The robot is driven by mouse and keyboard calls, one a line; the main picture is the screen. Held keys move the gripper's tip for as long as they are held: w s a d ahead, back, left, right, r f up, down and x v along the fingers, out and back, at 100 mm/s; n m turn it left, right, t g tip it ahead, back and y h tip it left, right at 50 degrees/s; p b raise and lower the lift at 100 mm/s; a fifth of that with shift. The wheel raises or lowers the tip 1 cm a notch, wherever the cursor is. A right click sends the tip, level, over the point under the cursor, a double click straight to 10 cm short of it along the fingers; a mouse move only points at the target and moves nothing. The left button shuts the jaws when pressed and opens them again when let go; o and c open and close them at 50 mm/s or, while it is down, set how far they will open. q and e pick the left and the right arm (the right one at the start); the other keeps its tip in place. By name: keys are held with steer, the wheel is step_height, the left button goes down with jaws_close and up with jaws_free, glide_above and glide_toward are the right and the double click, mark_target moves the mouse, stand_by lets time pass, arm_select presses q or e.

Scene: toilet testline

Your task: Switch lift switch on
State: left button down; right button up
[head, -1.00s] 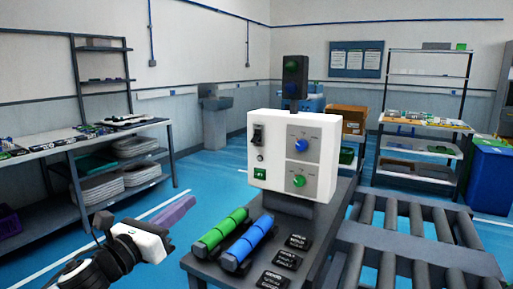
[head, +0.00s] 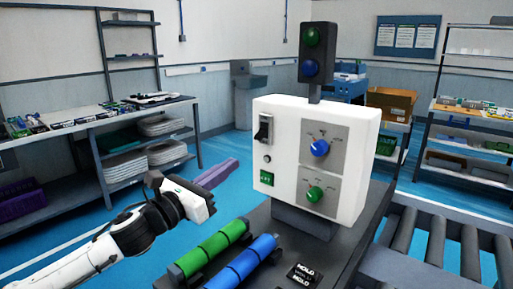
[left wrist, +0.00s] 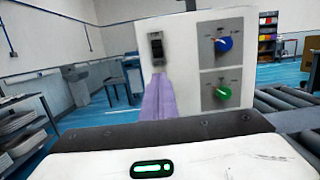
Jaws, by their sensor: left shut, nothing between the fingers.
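A white control box (head: 292,180) stands on a dark bench, with a black rocker switch (head: 264,129) at the upper left of its face. I cannot tell for sure which of its switches is the lift switch. The rocker also shows in the left wrist view (left wrist: 156,49), just above the fingertips. A blue knob (head: 319,148), a green knob (head: 314,194) and a green button (head: 266,178) are on the same face. My left gripper (head: 232,164) is shut and empty, its purple fingers pointing toward the box, apart from the rocker in the head view.
A green cylinder (head: 212,247) and a blue cylinder (head: 244,265) lie on the bench in front of the box. A signal tower (head: 317,52) rises behind the box. A roller conveyor (head: 436,240) is at the right, and a shelf table (head: 130,115) is at the left.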

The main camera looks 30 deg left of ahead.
arm_select(q)
steer(key=p, duration=0.2)
glide_toward(267, 139)
steer(key=w, duration=0.2)
steer(key=shift+w+d+r, duration=0.1)
steer(key=shift+w+r, duration=0.05)
steer(key=shift+w, duration=0.35)
steer(key=shift+w+d+r, duration=0.1)
steer(key=shift+w+r, duration=0.05)
steer(key=shift+w, duration=0.3)
